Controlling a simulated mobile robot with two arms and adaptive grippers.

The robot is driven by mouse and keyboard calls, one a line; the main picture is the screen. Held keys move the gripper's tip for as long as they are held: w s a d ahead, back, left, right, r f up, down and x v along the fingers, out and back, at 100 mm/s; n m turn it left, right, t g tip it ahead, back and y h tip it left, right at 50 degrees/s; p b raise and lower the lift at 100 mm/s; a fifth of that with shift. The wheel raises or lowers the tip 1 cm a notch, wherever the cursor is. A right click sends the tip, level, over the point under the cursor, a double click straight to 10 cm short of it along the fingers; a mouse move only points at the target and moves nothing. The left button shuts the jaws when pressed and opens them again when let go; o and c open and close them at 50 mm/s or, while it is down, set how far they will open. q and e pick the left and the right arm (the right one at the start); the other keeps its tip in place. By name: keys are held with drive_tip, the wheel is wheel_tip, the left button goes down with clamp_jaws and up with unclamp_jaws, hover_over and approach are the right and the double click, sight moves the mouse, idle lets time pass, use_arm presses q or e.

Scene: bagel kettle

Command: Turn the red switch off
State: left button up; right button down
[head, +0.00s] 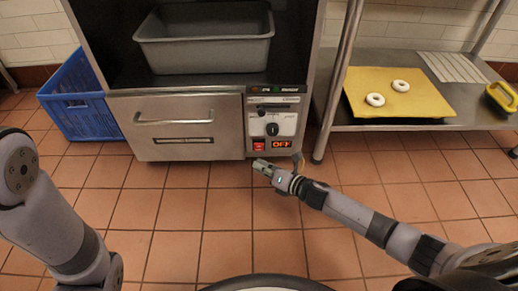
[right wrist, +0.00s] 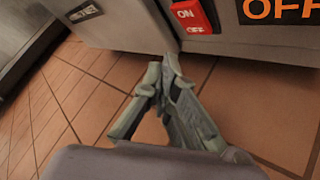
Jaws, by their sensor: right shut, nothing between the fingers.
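The red switch (head: 259,145) sits low on the control panel of the steel kettle unit, left of a display (head: 282,144) that reads OFF. In the right wrist view the red switch (right wrist: 194,16) shows ON and OFF labels, with part of the lit display (right wrist: 280,10) beside it. My right gripper (head: 260,165) is shut and empty, just below the switch in the head view. In the right wrist view its fingertips (right wrist: 168,65) are below and left of the switch, apparently apart from it. My left arm shows at the left edge of the head view, but its gripper is out of view.
A dial (head: 272,129) sits above the display. A steel drawer (head: 175,125) is left of the panel, and a grey tub (head: 205,52) stands above. A blue crate (head: 77,100) is at left. A yellow tray (head: 365,108) with two bagels lies on the right shelf. The tiled floor in front is clear.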

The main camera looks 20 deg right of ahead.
drive_tip(key=shift+s+a+r+p, duration=0.1)
drive_tip(key=shift+s+a+p, duration=0.15)
drive_tip(key=shift+s, duration=0.35)
drive_tip(key=shift+s+a+r+p, duration=0.1)
drive_tip(key=shift+s+p, duration=0.1)
drive_tip(key=shift+s, duration=0.4)
drive_tip(key=shift+r, duration=0.1)
